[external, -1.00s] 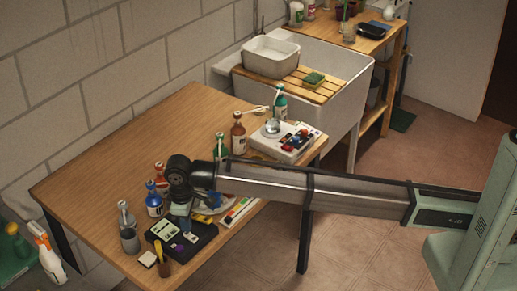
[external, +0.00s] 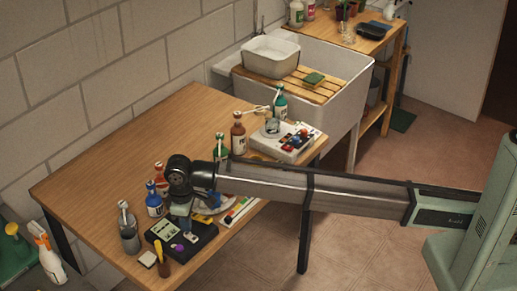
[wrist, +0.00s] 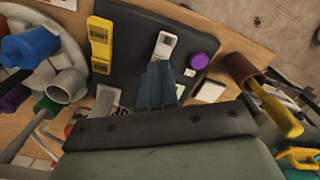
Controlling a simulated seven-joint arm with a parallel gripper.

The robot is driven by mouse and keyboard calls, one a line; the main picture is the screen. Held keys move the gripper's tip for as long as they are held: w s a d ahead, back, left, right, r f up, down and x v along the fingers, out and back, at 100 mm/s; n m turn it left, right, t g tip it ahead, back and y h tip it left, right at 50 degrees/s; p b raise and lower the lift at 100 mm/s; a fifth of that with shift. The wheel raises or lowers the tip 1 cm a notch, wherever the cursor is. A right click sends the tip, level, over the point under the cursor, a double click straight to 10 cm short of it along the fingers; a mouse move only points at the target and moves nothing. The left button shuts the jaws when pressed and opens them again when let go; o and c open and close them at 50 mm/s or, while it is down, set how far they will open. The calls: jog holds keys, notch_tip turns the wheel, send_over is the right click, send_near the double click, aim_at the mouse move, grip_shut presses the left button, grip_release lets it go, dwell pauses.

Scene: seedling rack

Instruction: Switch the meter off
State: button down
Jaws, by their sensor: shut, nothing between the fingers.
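The meter (external: 205,241) is a dark flat box with a pale display (external: 163,229) and a purple knob (external: 178,247), near the front left of the wooden table. In the wrist view its dark face (wrist: 140,50) carries a whitish rocker-like switch (wrist: 166,45), the purple knob (wrist: 198,61) and a yellow labelled part (wrist: 100,45). My gripper (external: 184,229) is over the meter, fingers pointing down. In the wrist view my gripper (wrist: 161,70) is shut and empty, its tips beside the whitish switch. Whether they touch it, and which way it is set, I cannot tell.
Several bottles, including a blue one (external: 154,200) and a grey one (external: 129,232), stand close to the left. A brown pot with a yellow handle (external: 163,262) is in front. A white control box (external: 285,142) stands at the table's far end.

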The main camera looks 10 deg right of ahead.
jog(key=shift+f, duration=1)
dwell(1.1)
jog(key=shift+r, duration=3.55)
jog(key=shift+f, duration=0.1)
